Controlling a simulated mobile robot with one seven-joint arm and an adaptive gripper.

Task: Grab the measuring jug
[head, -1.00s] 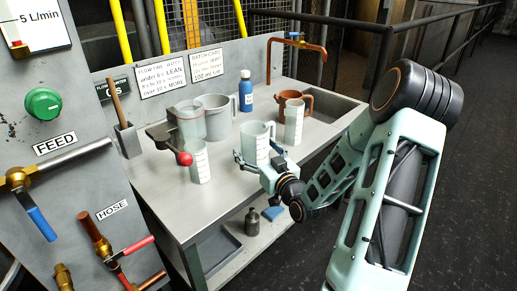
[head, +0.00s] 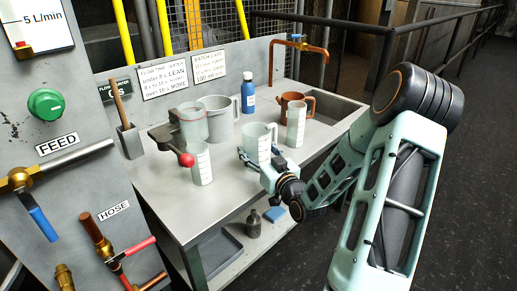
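A pale, translucent measuring jug (head: 258,139) with markings and a handle on its left stands upright near the front of the steel bench. My gripper (head: 259,157) is at its near side, low down, with its fingers apart and one towards each side of the jug. It hides the lower part of the jug. I cannot tell whether the fingers press on it.
A marked beaker (head: 201,164) stands left of my gripper, near a red-knobbed lever (head: 186,160). Another beaker (head: 295,126) and a brown pot (head: 308,103) stand to the right. A grey jug (head: 219,122) and blue bottle (head: 247,95) stand behind.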

